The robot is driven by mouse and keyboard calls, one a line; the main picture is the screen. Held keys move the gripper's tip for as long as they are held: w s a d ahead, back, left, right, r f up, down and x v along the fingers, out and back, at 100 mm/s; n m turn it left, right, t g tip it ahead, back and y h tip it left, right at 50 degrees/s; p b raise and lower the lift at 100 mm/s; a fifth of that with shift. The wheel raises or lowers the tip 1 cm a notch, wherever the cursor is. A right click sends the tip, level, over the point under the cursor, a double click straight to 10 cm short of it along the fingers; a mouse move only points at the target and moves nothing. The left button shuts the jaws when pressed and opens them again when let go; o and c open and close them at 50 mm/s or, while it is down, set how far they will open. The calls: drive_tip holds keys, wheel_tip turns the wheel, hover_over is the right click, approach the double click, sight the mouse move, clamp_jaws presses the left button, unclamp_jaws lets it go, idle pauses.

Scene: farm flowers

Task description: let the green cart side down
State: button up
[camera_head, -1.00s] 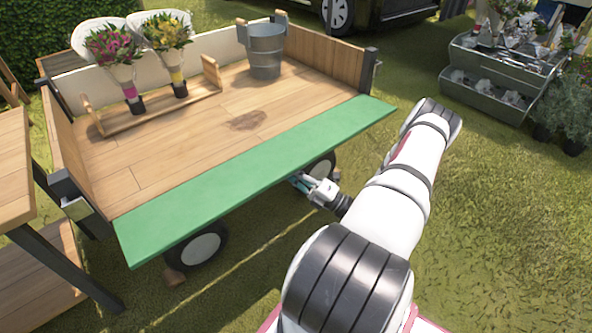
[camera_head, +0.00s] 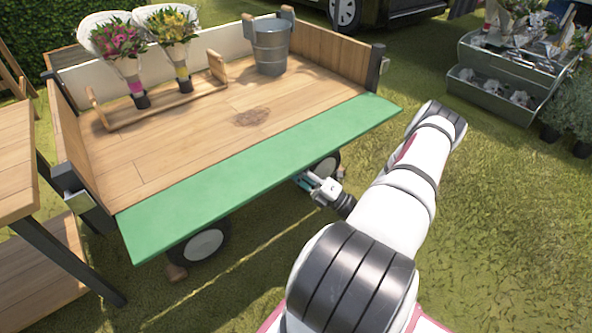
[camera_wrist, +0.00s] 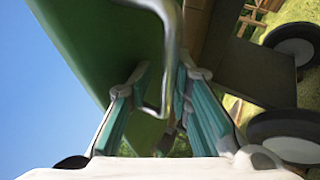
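The green cart side (camera_head: 250,180) is folded outward along the cart's near edge, almost level with the wooden bed or sloping slightly down. In the head view my gripper (camera_head: 306,183) is below its outer edge, right of the middle. In the wrist view the green side (camera_wrist: 100,40) is overhead. A bent metal handle (camera_wrist: 174,70) runs down between my gripper's (camera_wrist: 162,78) two teal-lined fingers. The fingers are apart, with gaps visible beside the handle. I cannot tell whether either finger touches it.
The wooden cart bed (camera_head: 180,150) holds a metal bucket (camera_head: 270,47) and a rack (camera_head: 165,108) with two bouquets. A cart wheel (camera_head: 203,244) is below. A wooden table (camera_head: 18,170) stands at left. Grass is open at right, before a tiered planter (camera_head: 500,95).

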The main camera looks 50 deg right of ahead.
drive_tip(key=v, duration=1.2)
drive_tip(key=shift+s, duration=0.1)
